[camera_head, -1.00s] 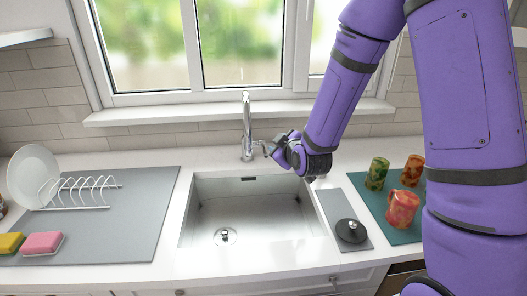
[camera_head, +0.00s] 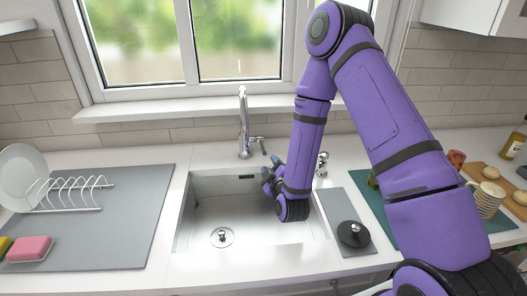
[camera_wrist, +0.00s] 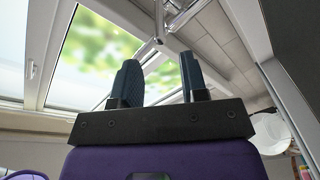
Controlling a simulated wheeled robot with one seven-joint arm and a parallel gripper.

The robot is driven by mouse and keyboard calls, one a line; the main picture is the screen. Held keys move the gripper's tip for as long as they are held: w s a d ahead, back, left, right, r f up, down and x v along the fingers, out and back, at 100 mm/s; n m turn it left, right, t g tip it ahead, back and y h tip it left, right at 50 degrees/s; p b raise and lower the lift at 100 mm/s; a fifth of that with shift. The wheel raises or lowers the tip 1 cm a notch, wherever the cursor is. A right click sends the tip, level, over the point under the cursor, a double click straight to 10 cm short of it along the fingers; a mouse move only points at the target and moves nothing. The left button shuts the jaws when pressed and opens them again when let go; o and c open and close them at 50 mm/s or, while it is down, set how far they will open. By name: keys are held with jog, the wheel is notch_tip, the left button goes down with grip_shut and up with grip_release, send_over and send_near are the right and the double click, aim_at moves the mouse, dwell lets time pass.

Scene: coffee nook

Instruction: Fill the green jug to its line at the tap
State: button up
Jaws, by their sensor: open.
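I cannot make out a green jug in either view. The chrome tap (camera_head: 244,125) stands behind the sink (camera_head: 185,215), its lever to the right, and part of it shows overhead in the wrist view (camera_wrist: 178,16). My gripper (camera_head: 270,168) hangs over the right part of the sink, a little below and right of the tap. In the wrist view its two dark blue fingers (camera_wrist: 160,82) stand apart with nothing between them. My arm hides part of the counter behind it.
A black round lid-like piece (camera_head: 352,234) lies on a grey mat right of the sink. A striped mug (camera_head: 487,201), red cup (camera_head: 456,158) and bottle (camera_head: 513,145) stand farther right. A dish rack (camera_head: 70,191) and pink sponge (camera_head: 30,247) are at left.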

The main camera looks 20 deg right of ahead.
aim_at(264, 149)
jog(key=w, duration=0.9)
jog(key=shift+d, duration=0.1)
jog(key=shift+r, duration=0.1)
grip_shut()
